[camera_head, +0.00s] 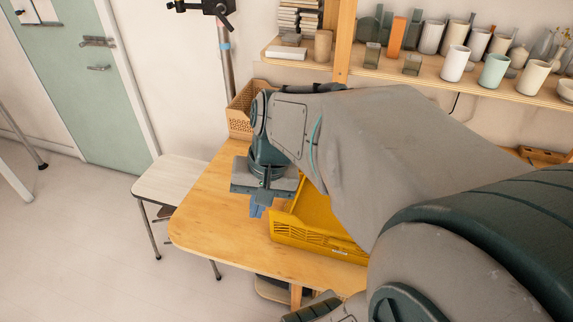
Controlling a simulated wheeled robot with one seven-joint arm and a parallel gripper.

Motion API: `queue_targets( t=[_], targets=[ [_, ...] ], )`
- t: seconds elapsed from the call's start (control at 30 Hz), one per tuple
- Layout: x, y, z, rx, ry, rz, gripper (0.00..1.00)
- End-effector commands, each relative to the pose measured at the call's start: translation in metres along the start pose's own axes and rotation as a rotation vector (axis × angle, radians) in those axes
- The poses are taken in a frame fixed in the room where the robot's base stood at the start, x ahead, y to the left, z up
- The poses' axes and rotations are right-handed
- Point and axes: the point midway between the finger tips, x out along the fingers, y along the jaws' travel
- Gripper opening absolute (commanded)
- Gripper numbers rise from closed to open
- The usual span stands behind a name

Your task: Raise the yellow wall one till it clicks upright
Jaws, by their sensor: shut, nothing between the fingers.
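A yellow crate (318,241) stands on the wooden table (222,232), just right of my gripper. Its slotted near wall stands up along the front. A flat yellow surface (316,208) shows inside or behind it, and I cannot tell whether this is the floor or a folded wall. My arm hides the crate's right and far parts. My gripper (257,209) points down beside the crate's left end, its blue fingertips shut and empty. I cannot tell whether the fingers touch the crate.
A wooden perforated box (241,108) stands at the table's back left. A shelf (480,84) of cups and vases runs along the wall. A white stool (171,181) stands left of the table. The table's left front is clear.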

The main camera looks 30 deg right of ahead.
Motion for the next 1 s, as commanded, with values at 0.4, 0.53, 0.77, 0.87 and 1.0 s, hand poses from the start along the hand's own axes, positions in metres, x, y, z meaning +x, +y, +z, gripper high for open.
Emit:
queue_targets(
  t=[0.4, 0.53, 0.77, 0.87, 1.0],
  targets=[
    [0.058, 0.114, -0.106, 1.069, -0.369, -0.431, 0.0],
    [0.07, 0.171, -0.135, 1.343, -0.45, -0.607, 0.0],
    [0.083, 0.262, -0.158, 1.645, -0.534, -0.866, 0.0],
    [0.085, 0.283, -0.16, 1.703, -0.549, -0.927, 0.0],
    [0.087, 0.291, -0.162, 1.732, -0.558, -0.96, 0.0]
  ],
)
